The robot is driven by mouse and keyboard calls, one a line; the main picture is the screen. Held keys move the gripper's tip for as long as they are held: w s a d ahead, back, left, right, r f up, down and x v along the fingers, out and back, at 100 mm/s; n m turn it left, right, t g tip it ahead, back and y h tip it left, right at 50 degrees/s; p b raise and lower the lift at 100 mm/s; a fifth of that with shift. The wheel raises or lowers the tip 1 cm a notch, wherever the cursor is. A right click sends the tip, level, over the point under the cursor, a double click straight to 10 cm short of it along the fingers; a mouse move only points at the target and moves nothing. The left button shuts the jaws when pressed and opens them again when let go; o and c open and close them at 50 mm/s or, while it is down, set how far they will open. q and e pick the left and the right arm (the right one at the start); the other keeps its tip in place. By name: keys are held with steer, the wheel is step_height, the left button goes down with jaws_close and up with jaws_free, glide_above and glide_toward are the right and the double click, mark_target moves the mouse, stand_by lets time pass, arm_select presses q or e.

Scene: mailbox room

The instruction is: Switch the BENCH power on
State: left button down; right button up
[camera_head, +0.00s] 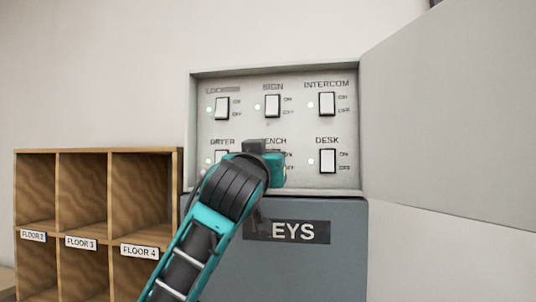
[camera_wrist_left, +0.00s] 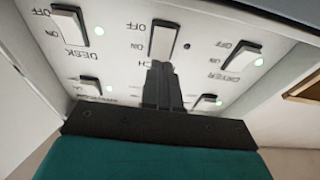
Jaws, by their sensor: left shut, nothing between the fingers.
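The open switch panel (camera_head: 290,120) holds several white rocker switches with ON above OFF. The BENCH switch is mostly hidden behind my left gripper (camera_head: 256,147) in the head view; only part of its label shows. In the left wrist view, seen upside down, the BENCH switch (camera_wrist_left: 162,41) is a white rocker in a dark frame. A small dark, unlit indicator (camera_wrist_left: 186,46) sits beside it. My left gripper (camera_wrist_left: 162,66) is shut and empty, its tips at the ON end of this switch, over the label. I cannot tell whether they touch. My right gripper is not in view.
DRYER (camera_head: 222,160) and DESK (camera_head: 327,161) switches flank it, with SIGN (camera_head: 272,106) above; their indicators look lit. The panel door (camera_head: 450,110) stands open on the right. A grey KEYS box (camera_head: 320,275) is below, wooden pigeonholes (camera_head: 110,152) at left.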

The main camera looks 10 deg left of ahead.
arm_select(q)
steer(key=shift+x, duration=1.1)
